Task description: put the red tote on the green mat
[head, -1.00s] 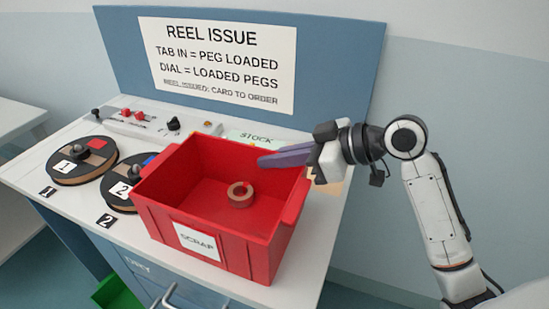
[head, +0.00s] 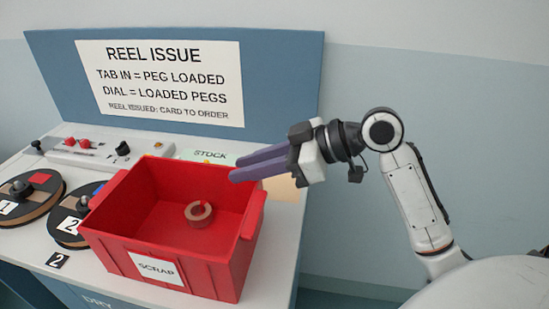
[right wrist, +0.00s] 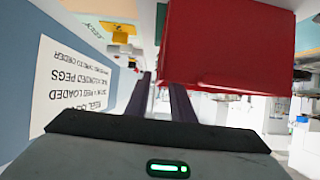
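The red tote (head: 140,255) stands upright on the white counter, with a white SCRAP label on its front. It holds a brown ring-shaped roll (head: 199,213). In the right wrist view the tote (right wrist: 225,45) fills the upper right, beside the fingers. My right gripper (head: 235,169) reaches in from the right, with its purple fingers at the tote's back right rim. My left gripper is not in view.
Two round reels, number 1 (head: 25,212) and number 2 (head: 72,238), lie left of the tote. A control box (head: 92,152) with red knobs and the REEL ISSUE board (head: 280,80) stand behind. A strip of bare counter (head: 285,225) lies right of the tote.

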